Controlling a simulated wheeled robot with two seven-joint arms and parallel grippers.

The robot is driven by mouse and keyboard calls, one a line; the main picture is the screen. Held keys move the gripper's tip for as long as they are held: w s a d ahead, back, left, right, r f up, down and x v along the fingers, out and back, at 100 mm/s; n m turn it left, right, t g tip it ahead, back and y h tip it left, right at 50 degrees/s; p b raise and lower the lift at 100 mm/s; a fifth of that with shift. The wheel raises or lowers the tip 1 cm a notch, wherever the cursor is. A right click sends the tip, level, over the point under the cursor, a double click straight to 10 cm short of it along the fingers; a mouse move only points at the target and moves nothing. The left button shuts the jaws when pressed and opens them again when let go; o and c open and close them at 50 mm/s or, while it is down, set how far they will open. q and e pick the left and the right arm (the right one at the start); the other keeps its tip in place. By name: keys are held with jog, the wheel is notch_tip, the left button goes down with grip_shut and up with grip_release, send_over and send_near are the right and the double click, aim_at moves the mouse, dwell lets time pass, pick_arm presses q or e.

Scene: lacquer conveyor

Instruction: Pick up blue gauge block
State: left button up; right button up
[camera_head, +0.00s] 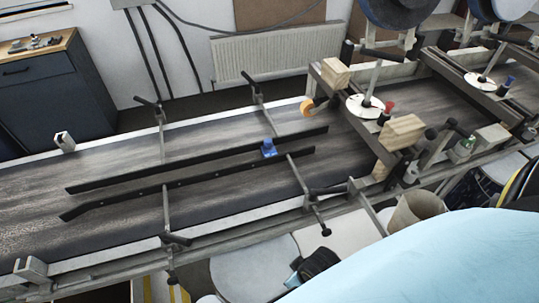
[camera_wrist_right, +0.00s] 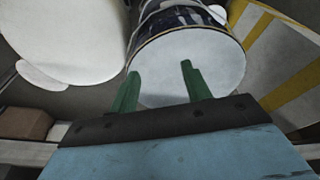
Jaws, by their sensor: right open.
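The blue gauge block (camera_head: 268,147) sits on the conveyor, between the two dark guide rails near their right ends. In the head view no gripper shows; a large light-blue surface, which seems to be part of me, fills the lower right corner. My right gripper (camera_wrist_right: 158,82) shows in the right wrist view with two green fingers apart and nothing between them. It points at a drum with a white top, well away from the block, which is not in that view. My left gripper is not in view.
The guide rails (camera_head: 190,175) run along the conveyor belt (camera_head: 110,165), held by posts with black handles. A machine frame with wooden blocks (camera_head: 402,132) stands on the right. The drum (camera_wrist_right: 190,62) lies ahead of my right fingers. The belt's left part is clear.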

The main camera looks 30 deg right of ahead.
notch_tip(320, 180, up, 23)
jog(key=w+d+t+p, duration=0.1)
jog(key=w+t+p, duration=0.15)
jog(key=p, duration=0.25)
jog(key=m+t+h, duration=0.2)
jog(key=m+t, duration=0.1)
jog(key=t, duration=0.6)
send_near(270, 143)
jog(key=x, duration=0.3)
jog(key=shift+w+g+b, duration=0.25)
jog(key=shift+b, duration=0.15)
jog(key=shift+b+x, duration=0.3)
jog(key=shift+x, duration=2.35)
jog(key=shift+c, duration=0.5)
grip_shut()
